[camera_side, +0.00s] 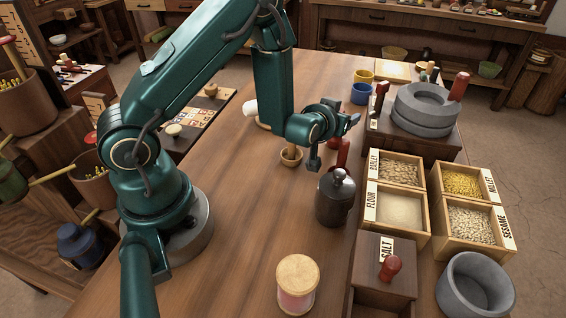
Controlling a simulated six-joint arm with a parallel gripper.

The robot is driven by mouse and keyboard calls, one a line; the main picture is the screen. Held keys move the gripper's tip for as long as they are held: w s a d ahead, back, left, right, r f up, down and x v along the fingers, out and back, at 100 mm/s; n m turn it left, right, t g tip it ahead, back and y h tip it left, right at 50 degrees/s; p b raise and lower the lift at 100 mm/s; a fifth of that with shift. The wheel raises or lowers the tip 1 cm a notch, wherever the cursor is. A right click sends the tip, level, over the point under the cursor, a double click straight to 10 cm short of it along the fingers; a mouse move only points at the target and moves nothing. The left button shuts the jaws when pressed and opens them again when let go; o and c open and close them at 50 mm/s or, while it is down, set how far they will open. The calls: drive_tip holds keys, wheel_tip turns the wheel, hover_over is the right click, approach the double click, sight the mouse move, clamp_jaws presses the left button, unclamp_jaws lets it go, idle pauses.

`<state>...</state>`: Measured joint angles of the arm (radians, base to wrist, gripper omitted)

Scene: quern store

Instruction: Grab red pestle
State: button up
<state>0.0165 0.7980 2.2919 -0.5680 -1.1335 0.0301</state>
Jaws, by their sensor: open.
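A red, upright pestle-like piece (343,154) stands on the wooden table behind the dark grey lidded canister (336,203), which hides its lower part. My gripper (334,142) is open just above and to the left of the red piece. One finger points down on its left, and the other is at its upper right. I cannot tell whether either finger touches it. Other red parts are the handle (459,86) on the grey quern (425,110) and the knob (391,268) on the salt box (372,285).
A small wooden bowl (291,157) is just left of my gripper. Wooden bins of grain and flour (397,213) stand on the right. A cork-lidded jar (297,285) and a grey stone mortar (474,287) are at the front. The table's middle left is clear.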

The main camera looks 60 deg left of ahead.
drive_tip(key=shift+w+a+f, duration=0.2)
drive_tip(key=shift+w, duration=0.1)
clamp_jaws()
drive_tip(key=shift+r, duration=0.1)
